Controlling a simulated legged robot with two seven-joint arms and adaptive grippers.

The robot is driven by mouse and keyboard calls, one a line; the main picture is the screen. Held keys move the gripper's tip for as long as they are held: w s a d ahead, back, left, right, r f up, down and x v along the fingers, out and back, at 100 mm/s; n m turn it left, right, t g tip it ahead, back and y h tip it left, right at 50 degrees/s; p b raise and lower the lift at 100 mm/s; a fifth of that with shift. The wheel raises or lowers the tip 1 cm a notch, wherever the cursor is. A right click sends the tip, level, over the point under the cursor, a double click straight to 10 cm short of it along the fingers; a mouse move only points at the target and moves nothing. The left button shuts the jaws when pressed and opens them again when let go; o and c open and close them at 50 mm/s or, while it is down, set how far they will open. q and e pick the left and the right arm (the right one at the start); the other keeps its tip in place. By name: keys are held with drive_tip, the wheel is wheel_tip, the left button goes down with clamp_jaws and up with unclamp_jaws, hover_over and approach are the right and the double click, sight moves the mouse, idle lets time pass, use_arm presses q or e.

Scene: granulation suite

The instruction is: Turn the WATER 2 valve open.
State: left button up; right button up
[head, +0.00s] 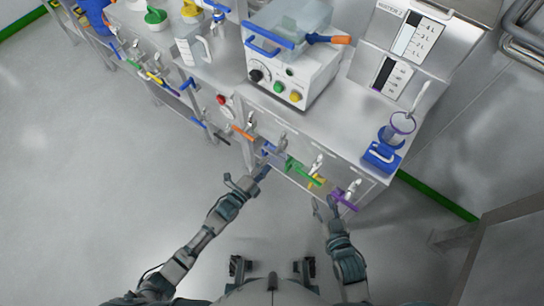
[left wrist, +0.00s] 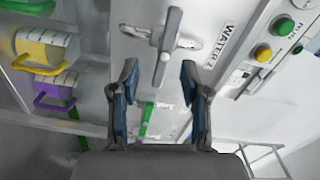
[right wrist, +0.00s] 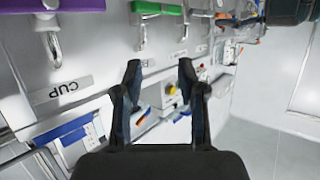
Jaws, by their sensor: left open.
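In the left wrist view the WATER 2 valve has a grey lever handle (left wrist: 168,46) on a pale pipe fitting, beside the WATER 2 label (left wrist: 218,46). My left gripper (left wrist: 160,78) is open, and the lever's near end shows between its two fingertips. I cannot tell whether the fingers touch it. In the head view my left gripper (head: 257,174) is at the bench's front panel, by the coloured valve handles. My right gripper (right wrist: 160,70) is open and empty in the right wrist view, with the panel beyond it. It also shows in the head view (head: 325,208).
The front panel carries a green handle (head: 302,170), a purple handle (head: 344,201) and an orange handle (head: 242,132) close by. A CUP label (right wrist: 62,90) is on the panel. A white machine with knobs (head: 285,75) stands on the bench. The floor (head: 100,200) at left is clear.

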use_arm(q)
drive_tip(key=v, duration=0.6)
drive_tip(key=shift+f, duration=0.15)
drive_tip(key=shift+a, duration=0.15)
drive_tip(key=m+p, duration=0.2)
drive_tip(key=p, duration=0.2)
approach(274, 154)
use_arm(e)
drive_tip(key=s+d+f+g+h, duration=0.2)
drive_tip(key=s+d+f+g, duration=0.2)
drive_tip(key=s+f+g, duration=0.4)
use_arm(q)
drive_tip(key=b+x, duration=0.1)
drive_tip(key=x, duration=0.5)
drive_tip(key=f+b+x, duration=0.1)
drive_tip(key=x, duration=0.2)
drive_tip(key=shift+w+b, duration=0.3)
drive_tip(key=shift+w+d, duration=0.3)
drive_tip(key=shift+d, duration=0.1)
use_arm(e)
drive_tip(key=w+a+r+t+y, duration=0.1)
drive_tip(key=w+a+r+t, duration=0.1)
drive_tip(key=w+r+t, duration=0.3)
drive_tip(key=shift+w+a, duration=0.25)
drive_tip(key=shift+a, duration=0.15)
